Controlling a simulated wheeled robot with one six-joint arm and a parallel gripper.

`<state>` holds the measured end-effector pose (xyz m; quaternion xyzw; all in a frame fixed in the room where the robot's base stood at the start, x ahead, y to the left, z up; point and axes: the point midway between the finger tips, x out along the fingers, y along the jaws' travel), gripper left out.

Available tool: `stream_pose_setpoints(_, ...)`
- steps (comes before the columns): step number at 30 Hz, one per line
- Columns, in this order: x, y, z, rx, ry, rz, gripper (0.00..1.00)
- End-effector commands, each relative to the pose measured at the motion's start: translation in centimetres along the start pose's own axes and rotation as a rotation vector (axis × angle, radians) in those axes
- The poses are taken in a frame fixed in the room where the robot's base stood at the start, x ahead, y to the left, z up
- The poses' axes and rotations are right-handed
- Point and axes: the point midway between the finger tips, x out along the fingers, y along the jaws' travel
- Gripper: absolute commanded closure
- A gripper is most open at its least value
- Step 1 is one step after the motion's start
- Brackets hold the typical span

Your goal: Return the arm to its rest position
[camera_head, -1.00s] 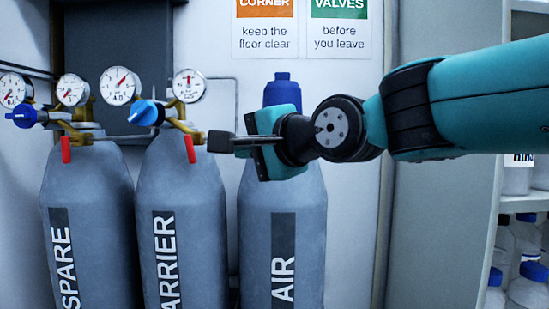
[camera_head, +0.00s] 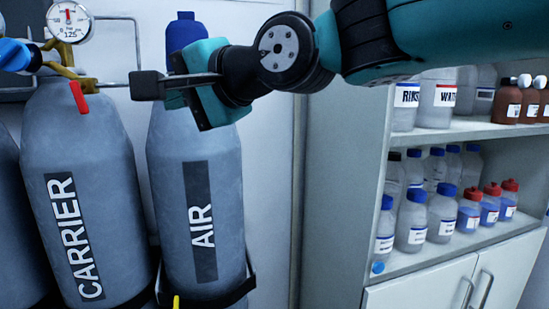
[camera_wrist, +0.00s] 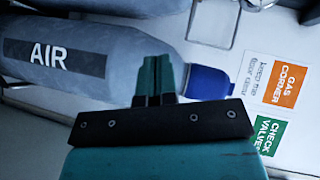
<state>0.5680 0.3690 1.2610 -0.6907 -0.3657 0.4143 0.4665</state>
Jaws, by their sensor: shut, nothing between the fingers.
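My gripper (camera_head: 147,85) is in front of the upper part of the AIR cylinder (camera_head: 203,215) in the head view, its fingers pointing left. The fingers are shut with nothing between them. In the wrist view my gripper (camera_wrist: 157,62) shows its closed fingers over the AIR cylinder (camera_wrist: 95,60), near the blue cap (camera_wrist: 209,82). Whether the fingers touch the cylinder cannot be told. My teal arm reaches in from the top right of the head view.
The CARRIER cylinder (camera_head: 85,190), with a gauge (camera_head: 68,21), a blue knob (camera_head: 14,55) and a red lever (camera_head: 82,94), stands at left. A shelf (camera_head: 440,132) with several bottles is at right, over a white cabinet (camera_head: 430,290). Wall signs (camera_wrist: 285,85) show in the wrist view.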

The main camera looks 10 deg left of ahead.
Motion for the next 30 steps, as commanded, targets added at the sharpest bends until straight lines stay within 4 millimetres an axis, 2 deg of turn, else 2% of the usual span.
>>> stream_pose_setpoints(2,-2.9,2.2,-1.4,-0.083,0.004,0.110,1.00)
stream_pose_setpoints(3,-4.7,4.0,-1.9,-0.141,-0.007,0.183,1.00)
stream_pose_setpoints(5,-8.1,7.1,-2.2,-0.232,-0.043,0.305,1.00)
stream_pose_setpoints(7,-12.4,10.7,-2.0,-0.334,-0.113,0.442,1.00)
stream_pose_setpoints(9,-16.8,14.1,-0.9,-0.423,-0.208,0.557,1.00)
stream_pose_setpoints(12,-22.5,17.8,1.5,-0.518,-0.365,0.671,1.00)
stream_pose_setpoints(15,-27.0,20.4,4.2,-0.577,-0.513,0.731,1.00)
stream_pose_setpoints(19,-30.4,22.3,6.9,-0.618,-0.645,0.753,1.00)
stream_pose_setpoints(24,-31.6,23.1,8.1,-0.635,-0.702,0.754,0.62)
stream_pose_setpoints(30,-31.6,23.1,8.0,-0.636,-0.701,0.754,0.62)
